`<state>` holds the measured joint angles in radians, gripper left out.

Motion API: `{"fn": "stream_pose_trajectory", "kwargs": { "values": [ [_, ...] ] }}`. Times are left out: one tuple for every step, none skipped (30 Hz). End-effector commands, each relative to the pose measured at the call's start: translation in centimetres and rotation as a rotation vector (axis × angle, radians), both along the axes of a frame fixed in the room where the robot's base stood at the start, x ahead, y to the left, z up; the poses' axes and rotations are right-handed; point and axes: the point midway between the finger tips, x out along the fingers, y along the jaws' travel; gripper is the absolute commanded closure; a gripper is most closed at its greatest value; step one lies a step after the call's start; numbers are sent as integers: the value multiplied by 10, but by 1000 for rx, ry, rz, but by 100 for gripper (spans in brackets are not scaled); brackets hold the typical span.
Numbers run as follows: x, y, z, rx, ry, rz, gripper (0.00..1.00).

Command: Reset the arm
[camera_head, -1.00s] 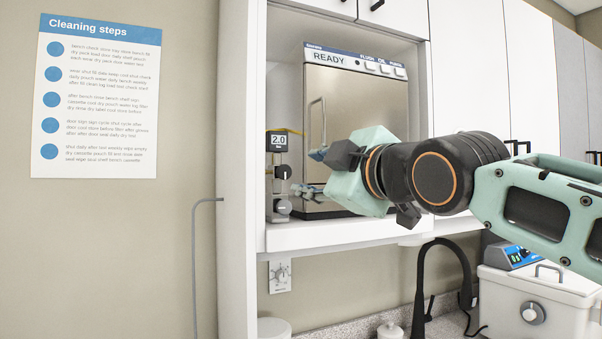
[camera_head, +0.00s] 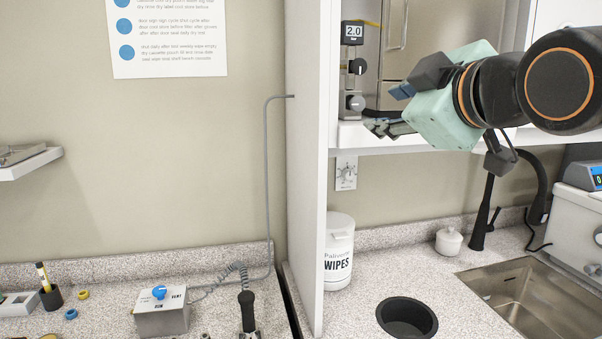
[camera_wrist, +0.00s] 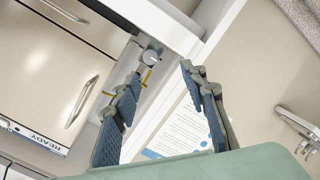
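My gripper (camera_head: 386,110) is at the upper right of the head view, at the end of my raised arm, in front of the autoclave bay. In the wrist view my gripper (camera_wrist: 160,105) shows two blue-padded fingers spread apart with nothing between them. The autoclave (camera_head: 402,48) stands behind it in a white cabinet, and its steel door with a bar handle also shows in the wrist view (camera_wrist: 60,60).
Below are a wipes tub (camera_head: 339,255), a round black opening (camera_head: 407,318), a black faucet (camera_head: 483,215) and a sink (camera_head: 535,300). A white cabinet side panel (camera_head: 308,150) divides this from the left counter, which holds a grey box with a blue knob (camera_head: 162,312).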

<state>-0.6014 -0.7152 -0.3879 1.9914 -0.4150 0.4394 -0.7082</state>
Motion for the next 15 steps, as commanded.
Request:
{"fn": "stream_pose_trajectory", "kwargs": {
  "values": [
    [-7, 1, -18, 43, 75, -30, 60],
    [-12, 3, -32, 74, 123, -48, 60],
    [-18, 5, -51, 118, 186, -75, 60],
    [-24, 6, -66, 152, 233, -98, 60],
    [-30, 8, -80, 183, 279, -122, 60],
    [-38, 9, -100, 224, 341, -158, 60],
    [-45, 10, -114, 257, 388, -187, 60],
    [-52, 10, -128, 289, 432, -217, 60],
    [-63, 11, -147, 331, 493, -261, 60],
    [-71, 11, -161, 364, 537, -296, 60],
    [-79, 12, -175, 395, 580, -332, 60],
    [-91, 12, -192, 435, 635, -379, 60],
    [-99, 12, -204, 464, 673, -416, 60],
    [-108, 13, -215, 492, 707, -451, 60],
    [-118, 13, -229, 525, 751, -497, 60]
  ]
}}
